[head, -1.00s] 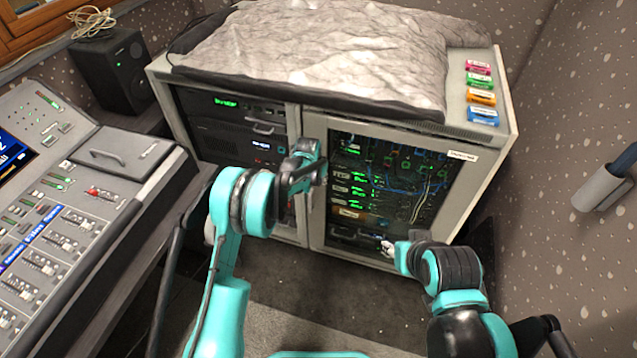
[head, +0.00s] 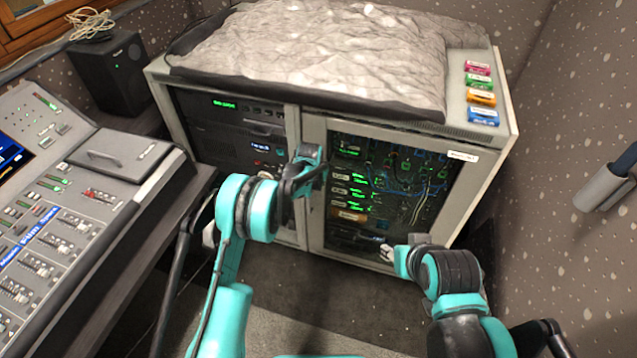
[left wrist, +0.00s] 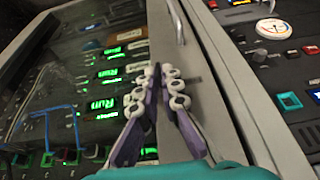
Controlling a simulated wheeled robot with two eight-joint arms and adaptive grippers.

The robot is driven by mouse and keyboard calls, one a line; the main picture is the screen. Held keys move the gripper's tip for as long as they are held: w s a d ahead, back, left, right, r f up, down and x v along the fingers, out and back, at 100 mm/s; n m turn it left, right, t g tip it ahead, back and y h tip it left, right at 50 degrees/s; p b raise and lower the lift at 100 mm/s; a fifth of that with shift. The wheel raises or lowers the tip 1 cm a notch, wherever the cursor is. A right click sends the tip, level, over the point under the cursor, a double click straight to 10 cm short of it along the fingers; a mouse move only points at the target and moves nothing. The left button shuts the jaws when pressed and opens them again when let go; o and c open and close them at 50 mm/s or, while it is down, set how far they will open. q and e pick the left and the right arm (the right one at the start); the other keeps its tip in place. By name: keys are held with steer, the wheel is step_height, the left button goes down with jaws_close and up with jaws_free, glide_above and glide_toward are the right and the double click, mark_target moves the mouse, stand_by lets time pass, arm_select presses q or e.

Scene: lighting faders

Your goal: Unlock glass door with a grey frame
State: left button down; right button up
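The glass door with a grey frame (head: 313,222) is closed on the right half of the grey cabinet. Lit rack gear and cables show through its glass. In the left wrist view its frame (left wrist: 180,60) crosses the middle, with a slim metal handle (left wrist: 179,22) and a small dark slot (left wrist: 194,79). My left gripper (left wrist: 159,72) is in front of this frame; its purple fingers have their tips nearly together, with nothing visible between them. Contact with the frame cannot be told. My right gripper (head: 387,252) is low before the glass, partly hidden by its arm. No key is visible.
Left of the door is an open rack bay (head: 235,135) with dark equipment. A grey cover (head: 330,50) and several coloured labelled items (head: 481,97) lie on the cabinet top. A mixing console (head: 60,220) stands at left, and a speckled wall (head: 565,130) closes the right.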

arm_select(q)
steer(key=shift+d, duration=0.1)
steer(key=shift+s+d+f+m+t+y, duration=0.15)
steer(key=shift+m+t+y, duration=0.15)
steer(key=shift+y, duration=0.65)
steer(key=shift+d+m+t+y, duration=0.2)
steer(key=shift+t+y, duration=0.25)
steer(key=shift+y, duration=0.55)
steer(key=shift+s+d+f+m+t+y, duration=0.1)
steer(key=shift+d+m+t+y, duration=0.2)
steer(key=shift+y, duration=0.65)
steer(key=shift+a, duration=0.15)
steer(key=c, duration=1.7)
jaws_free()
